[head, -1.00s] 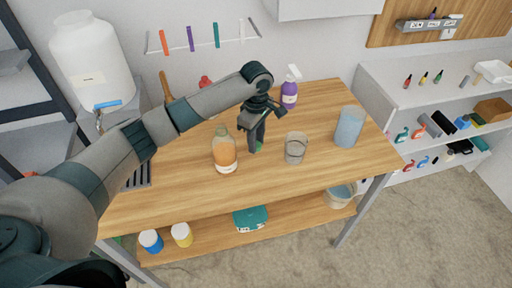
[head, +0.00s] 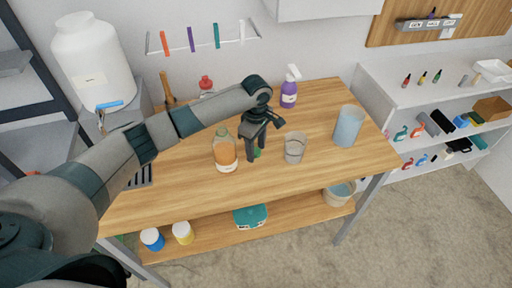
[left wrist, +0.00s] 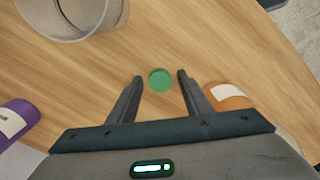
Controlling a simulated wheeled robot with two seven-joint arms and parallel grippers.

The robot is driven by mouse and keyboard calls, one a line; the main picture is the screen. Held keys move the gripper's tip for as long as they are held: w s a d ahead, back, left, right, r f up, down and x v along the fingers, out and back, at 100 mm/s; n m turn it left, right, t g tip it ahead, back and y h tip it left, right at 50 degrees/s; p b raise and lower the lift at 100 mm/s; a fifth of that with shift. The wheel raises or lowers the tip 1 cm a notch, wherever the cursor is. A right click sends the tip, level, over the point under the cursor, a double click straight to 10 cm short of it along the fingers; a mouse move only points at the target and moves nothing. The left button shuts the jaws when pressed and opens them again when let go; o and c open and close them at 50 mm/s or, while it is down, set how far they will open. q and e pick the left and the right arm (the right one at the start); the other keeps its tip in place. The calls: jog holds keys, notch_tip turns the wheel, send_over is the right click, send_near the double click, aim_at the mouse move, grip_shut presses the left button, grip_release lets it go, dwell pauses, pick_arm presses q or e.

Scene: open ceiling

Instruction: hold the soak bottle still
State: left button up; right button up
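A bottle of orange liquid with a white label (head: 225,155), likely the soak bottle, stands upright on the wooden table (head: 180,205). Its orange side also shows in the left wrist view (left wrist: 228,97), right of the fingers. My left gripper (head: 257,156) is pointing down just right of the bottle, apart from it. In the left wrist view the gripper (left wrist: 160,76) is open. A small round green cap-like disc (left wrist: 159,80) lies on the table, seen between its fingertips. My right gripper is not in view.
A clear cup (head: 294,148) stands just right of my left gripper. A tall bluish container (head: 348,127) is further right. A purple spray bottle (head: 289,90) and a red-topped bottle (head: 206,84) stand at the back. The front of the table is clear.

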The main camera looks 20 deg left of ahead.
aim_at(256, 151)
pick_arm(q)
jog(key=shift+r, duration=0.45)
notch_tip(256, 151, up, 12)
jog(key=b, duration=0.3)
jog(key=shift+f+b, duration=0.25)
jog(key=shift+b, duration=0.05)
jog(key=shift+f, duration=0.1)
dwell(0.3)
